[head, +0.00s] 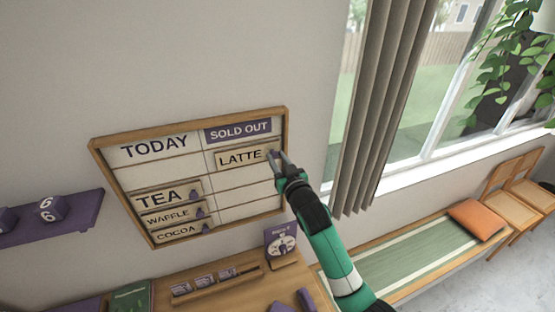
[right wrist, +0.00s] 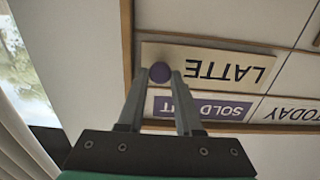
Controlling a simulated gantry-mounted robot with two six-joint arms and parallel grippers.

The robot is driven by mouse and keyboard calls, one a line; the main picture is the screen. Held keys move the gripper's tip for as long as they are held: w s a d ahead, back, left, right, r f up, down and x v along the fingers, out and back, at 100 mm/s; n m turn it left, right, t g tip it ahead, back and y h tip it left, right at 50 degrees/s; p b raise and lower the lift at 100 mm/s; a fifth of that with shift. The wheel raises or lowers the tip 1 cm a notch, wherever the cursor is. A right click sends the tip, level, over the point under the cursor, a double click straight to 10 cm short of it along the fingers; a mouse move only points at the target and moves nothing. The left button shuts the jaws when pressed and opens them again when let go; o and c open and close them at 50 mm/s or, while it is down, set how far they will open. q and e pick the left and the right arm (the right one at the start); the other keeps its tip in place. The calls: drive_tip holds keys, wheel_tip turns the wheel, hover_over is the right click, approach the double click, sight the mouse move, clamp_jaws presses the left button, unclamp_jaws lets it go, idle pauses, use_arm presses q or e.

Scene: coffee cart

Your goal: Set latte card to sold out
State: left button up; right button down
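The cream latte card (head: 240,156) is on the wall board in the right column, directly below the purple SOLD OUT header (head: 238,131). In the right wrist view the latte card (right wrist: 215,68) appears upside down, with a round purple knob (right wrist: 160,72) at one end. My right gripper (head: 278,157) is at the card's right end. In the right wrist view its fingertips (right wrist: 160,75) stand on both sides of the knob and appear closed on it. The SOLD OUT header (right wrist: 200,107) is partly hidden by a finger there. My left gripper is not in view.
The wooden-framed board (head: 190,112) has a TODAY column (head: 155,146) with tea (head: 165,195), waffle (head: 168,215) and cocoa (head: 175,233) cards. The right column's lower rows are empty. A purple dial card (head: 280,240) and a wooden rack (head: 215,282) stand below. A curtain (head: 385,100) hangs right.

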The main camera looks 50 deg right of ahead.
drive_tip(key=c, duration=0.6)
unclamp_jaws()
drive_tip(key=shift+s+d, duration=0.15)
drive_tip(key=shift+d, duration=0.1)
drive_tip(key=v, duration=1.1)
drive_tip(key=shift+s+a+b, duration=0.25)
drive_tip(key=shift+b, duration=0.2)
